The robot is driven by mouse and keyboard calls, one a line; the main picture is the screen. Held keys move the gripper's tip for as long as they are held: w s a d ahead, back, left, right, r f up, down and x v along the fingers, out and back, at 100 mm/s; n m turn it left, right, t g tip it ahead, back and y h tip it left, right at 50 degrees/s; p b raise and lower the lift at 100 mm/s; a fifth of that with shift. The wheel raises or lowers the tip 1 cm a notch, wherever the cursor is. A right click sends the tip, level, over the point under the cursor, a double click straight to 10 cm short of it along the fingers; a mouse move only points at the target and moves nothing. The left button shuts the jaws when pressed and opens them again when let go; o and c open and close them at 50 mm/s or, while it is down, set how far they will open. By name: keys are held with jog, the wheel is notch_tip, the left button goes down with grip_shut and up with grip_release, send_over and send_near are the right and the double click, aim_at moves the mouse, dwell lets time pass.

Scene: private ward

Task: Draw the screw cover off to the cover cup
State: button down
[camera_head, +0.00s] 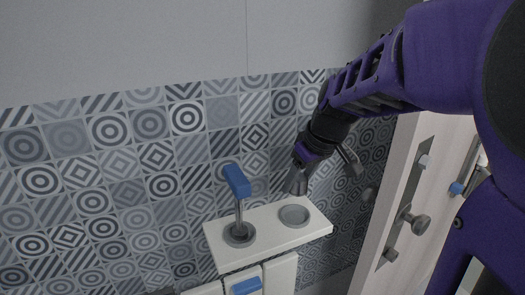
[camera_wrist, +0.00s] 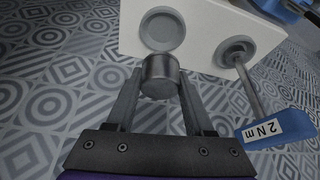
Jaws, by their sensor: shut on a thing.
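My gripper (camera_wrist: 159,88) is shut on a short grey metal cylinder, the screw cover (camera_wrist: 160,70), which sits between the two fingertips. In the head view my gripper (camera_head: 301,168) points down, with the grey cover (camera_head: 296,183) at its tip, just above the back of the white shelf. The cover cup, a round grey shallow dish (camera_head: 295,215), is set in the shelf's right part. In the wrist view the cup (camera_wrist: 163,28) lies just beyond the cover and looks empty. I cannot tell whether the cover touches the cup's rim or the shelf.
A driver with a blue handle (camera_head: 237,180) marked 2 N m stands in a round holder (camera_head: 239,236) at the left of the white shelf (camera_head: 268,224). A blue part (camera_head: 246,286) sits below. A door with a handle (camera_head: 414,220) is at the right.

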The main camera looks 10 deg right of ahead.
dwell(0.3)
jog(key=b, duration=0.5)
send_over(290, 214)
jog(key=s, duration=0.1)
jog(key=shift+s+d+f, duration=0.1)
jog(key=shift+d+f, duration=0.1)
jog(key=shift+f, duration=1.15)
jog(key=shift+s+d+f, duration=0.1)
jog(key=shift+d+f, duration=0.1)
jog(key=shift+f, duration=1.15)
jog(key=shift+f+b, duration=1)
jog(key=shift+b, duration=0.05)
jog(key=shift+f, duration=0.2)
jog(key=shift+c, duration=1)
grip_release()
